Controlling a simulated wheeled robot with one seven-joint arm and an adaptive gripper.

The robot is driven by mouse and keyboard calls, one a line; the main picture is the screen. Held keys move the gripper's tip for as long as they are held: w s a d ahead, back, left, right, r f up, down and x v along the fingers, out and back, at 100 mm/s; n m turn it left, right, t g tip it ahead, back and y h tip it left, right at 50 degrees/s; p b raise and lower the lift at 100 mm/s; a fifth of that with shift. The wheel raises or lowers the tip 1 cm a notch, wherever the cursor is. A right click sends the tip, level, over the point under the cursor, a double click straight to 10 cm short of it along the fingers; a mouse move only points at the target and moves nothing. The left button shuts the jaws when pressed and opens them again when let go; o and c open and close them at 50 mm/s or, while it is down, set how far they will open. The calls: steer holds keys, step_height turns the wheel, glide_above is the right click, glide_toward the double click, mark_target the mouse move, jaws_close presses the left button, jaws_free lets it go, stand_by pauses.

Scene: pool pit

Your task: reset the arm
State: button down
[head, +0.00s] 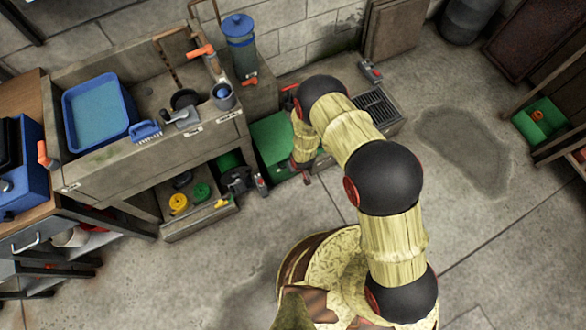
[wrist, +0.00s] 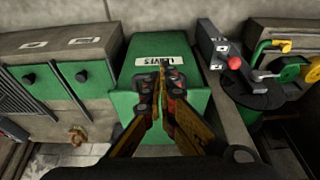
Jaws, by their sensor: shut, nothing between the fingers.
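My gripper shows in the wrist view (wrist: 160,72) with its two orange and dark fingers brought together at the tips and nothing between them. It points at a green bin (wrist: 160,42) with a white label reading "LEAVES". Whether the fingertips touch the bin cannot be told. In the head view my arm arches up from the lower right and bends down over the green bin (head: 268,137).
A workbench with a blue tub (head: 98,112) and a blue canister (head: 240,45) stand left and behind. A shelf below holds a yellow round part (head: 178,204). A green crate (head: 540,122) is at right. The concrete floor at the front is clear.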

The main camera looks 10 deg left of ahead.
steer(key=s+d+p, duration=0.2)
steer(key=s+d, duration=0.3)
steer(key=s, duration=0.2)
steer(key=shift+s, duration=0.35)
steer(key=shift+d+f, duration=0.1)
steer(key=shift+f, duration=0.05)
steer(key=s+d+r+g+h, duration=0.35)
steer(key=s+d, duration=0.25)
steer(key=s, duration=0.4)
steer(key=w+d+r+m+g, duration=0.1)
steer(key=w+d+r+m, duration=0.15)
steer(key=r, duration=1.55)
steer(key=w+d+r+m+g, duration=0.1)
steer(key=w+r, duration=0.2)
steer(key=r, duration=1.5)
steer(key=s+d+r+m+t, duration=0.1)
steer(key=s+d+r+t, duration=0.1)
steer(key=r, duration=0.8)
steer(key=s+d+r+m+t+y, duration=0.1)
steer(key=s+d+r+t, duration=0.1)
steer(key=r, duration=0.9)
steer(key=s+d+r+m+t, duration=0.1)
steer(key=d+r+t, duration=0.3)
steer(key=r, duration=0.7)
steer(key=shift+s+d+r+y, duration=0.3)
steer(key=shift+s+d, duration=0.3)
steer(key=shift+d, duration=0.45)
